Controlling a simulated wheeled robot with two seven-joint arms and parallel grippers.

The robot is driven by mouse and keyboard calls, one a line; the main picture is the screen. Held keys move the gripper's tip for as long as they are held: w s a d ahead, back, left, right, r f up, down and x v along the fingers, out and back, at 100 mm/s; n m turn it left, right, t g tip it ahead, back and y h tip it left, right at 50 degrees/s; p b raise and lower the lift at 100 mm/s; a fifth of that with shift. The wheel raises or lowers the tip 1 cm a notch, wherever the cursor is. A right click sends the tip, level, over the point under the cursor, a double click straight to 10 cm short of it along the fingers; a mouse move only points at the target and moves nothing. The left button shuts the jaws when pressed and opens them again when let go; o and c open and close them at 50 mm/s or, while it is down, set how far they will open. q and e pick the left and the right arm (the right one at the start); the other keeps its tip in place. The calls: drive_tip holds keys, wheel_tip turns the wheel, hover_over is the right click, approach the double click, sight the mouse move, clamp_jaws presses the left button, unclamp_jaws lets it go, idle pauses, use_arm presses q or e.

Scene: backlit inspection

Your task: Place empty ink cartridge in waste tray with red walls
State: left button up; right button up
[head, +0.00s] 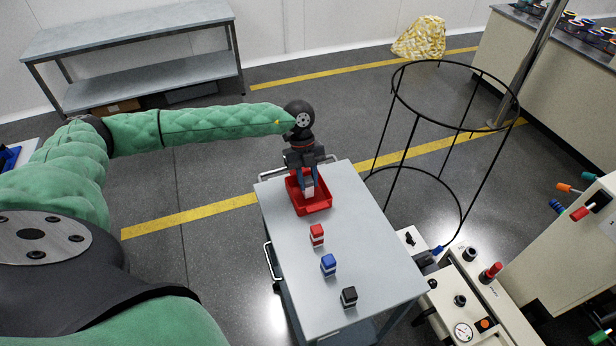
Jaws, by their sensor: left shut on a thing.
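The waste tray with red walls (318,207) sits at the far end of a grey cart top. My left gripper (308,184) points down over the tray, its fingertips within the tray's outline. It is shut on a small pale grey piece, apparently the ink cartridge (309,188), mostly covered by the fingers. I cannot tell whether the piece touches the tray floor. A red-topped cartridge (317,231), a blue one (328,261) and a black one (348,295) stand in a line nearer me on the cart. My right gripper is not in view.
The cart top (370,245) is clear to the right of the cartridges. A black wire hoop frame (404,150) stands on the floor right of the cart. A control panel (470,300) is close at the lower right. A grey shelf bench (130,40) stands at the back left.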

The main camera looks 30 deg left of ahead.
use_arm(q)
drive_tip(key=shift+f, duration=0.2)
drive_tip(key=shift+f, duration=0.15)
drive_tip(key=o, duration=0.9)
drive_tip(key=shift+o, duration=0.2)
